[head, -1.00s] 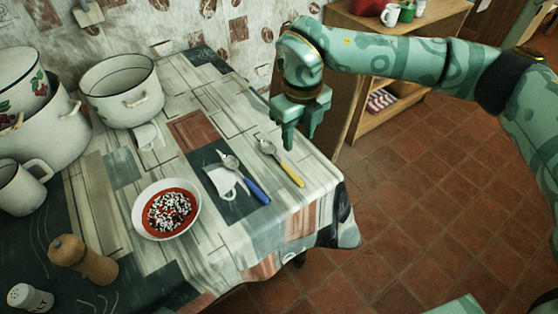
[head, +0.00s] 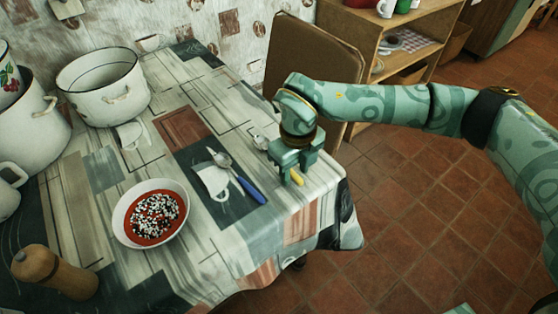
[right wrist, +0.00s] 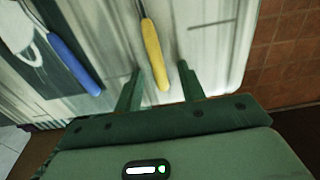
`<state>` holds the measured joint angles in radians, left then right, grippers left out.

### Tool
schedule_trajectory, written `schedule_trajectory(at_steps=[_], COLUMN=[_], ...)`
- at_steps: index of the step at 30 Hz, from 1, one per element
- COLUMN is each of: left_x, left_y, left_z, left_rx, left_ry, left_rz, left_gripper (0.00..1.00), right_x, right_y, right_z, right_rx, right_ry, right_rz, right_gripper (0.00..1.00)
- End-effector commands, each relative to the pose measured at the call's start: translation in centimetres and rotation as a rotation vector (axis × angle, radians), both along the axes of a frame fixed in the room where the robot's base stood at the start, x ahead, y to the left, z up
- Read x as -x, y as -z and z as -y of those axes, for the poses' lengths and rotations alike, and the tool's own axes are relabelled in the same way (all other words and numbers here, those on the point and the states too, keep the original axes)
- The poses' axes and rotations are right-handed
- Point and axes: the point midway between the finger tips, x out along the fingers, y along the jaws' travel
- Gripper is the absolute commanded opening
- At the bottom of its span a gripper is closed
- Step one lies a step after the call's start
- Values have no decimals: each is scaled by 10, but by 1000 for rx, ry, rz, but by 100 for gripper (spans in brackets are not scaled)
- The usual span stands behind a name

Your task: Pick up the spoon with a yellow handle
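The yellow-handled spoon lies on the table near its right edge. In the head view its yellow handle (head: 297,179) shows just below my right gripper (head: 288,175), and part of its metal end (head: 261,142) shows to the left of the gripper. In the right wrist view the yellow handle (right wrist: 153,55) runs between the two fingers of my right gripper (right wrist: 162,85). The fingers are apart, one on each side of the handle, with gaps visible. My left gripper is not in view.
A blue-handled spoon (head: 244,182) lies close by on the left. A chair (head: 312,65) and shelf (head: 432,28) are behind the table.

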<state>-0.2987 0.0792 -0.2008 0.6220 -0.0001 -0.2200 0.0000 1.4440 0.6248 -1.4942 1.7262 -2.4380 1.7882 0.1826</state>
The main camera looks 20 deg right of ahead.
Motion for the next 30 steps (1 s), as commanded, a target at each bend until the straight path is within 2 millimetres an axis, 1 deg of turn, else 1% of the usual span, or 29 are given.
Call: schedule_trajectory(at_steps=[1, 2, 3, 5, 6, 15, 19, 22, 24, 26, 30], left_x=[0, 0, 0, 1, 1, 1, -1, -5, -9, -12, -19], left_y=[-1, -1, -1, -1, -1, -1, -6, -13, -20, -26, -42], left_z=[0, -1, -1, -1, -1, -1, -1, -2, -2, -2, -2], left_rx=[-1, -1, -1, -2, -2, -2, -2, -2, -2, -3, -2], left_ry=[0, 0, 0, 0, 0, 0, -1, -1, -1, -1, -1], left_rz=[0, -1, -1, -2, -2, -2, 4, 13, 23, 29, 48], left_gripper=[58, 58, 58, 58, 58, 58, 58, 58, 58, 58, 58], right_x=[0, 0, 0, 0, 0, 0, 0, 0, 0, 8, 32], right_y=[-1, -1, -1, -1, -1, -2, -11, -25, -39, -50, -82], right_z=[0, 0, 0, 0, 0, 0, 0, 0, 0, -4, -13], right_rx=[0, 0, 0, 0, 0, 0, 0, 0, 0, -1, -1], right_ry=[0, 0, 0, 0, 0, 0, 0, 0, 0, -3, -5], right_rz=[1, 0, 0, 0, 0, 0, 2, 5, 6, 6, 8], right_gripper=[40, 32, 21, 4, 0, 0, 0, 0, 0, 0, 0])
